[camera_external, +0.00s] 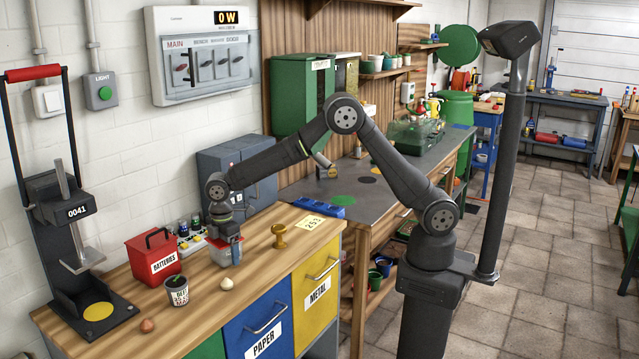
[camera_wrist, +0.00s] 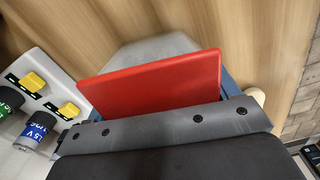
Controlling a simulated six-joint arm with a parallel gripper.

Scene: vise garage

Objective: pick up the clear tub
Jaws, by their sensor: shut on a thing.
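The clear tub (camera_wrist: 165,46) shows in the wrist view as a pale grey, see-through shape beyond a red plate at my gripper. Most of it is hidden by the gripper. My gripper (camera_external: 226,252) points down over the wooden bench top, between the red batteries box and the yellow metal drawer. It is shut on the tub, whose outline is hard to make out in the external view. I cannot tell whether the tub touches the bench.
Left of my gripper are the red batteries box (camera_external: 153,258), a labelled pot (camera_external: 177,291) and a panel with batteries and yellow switches (camera_wrist: 34,82). A cream, egg-like object (camera_external: 227,284) lies in front. A brass-coloured stamp-like object (camera_external: 280,236) stands to the right.

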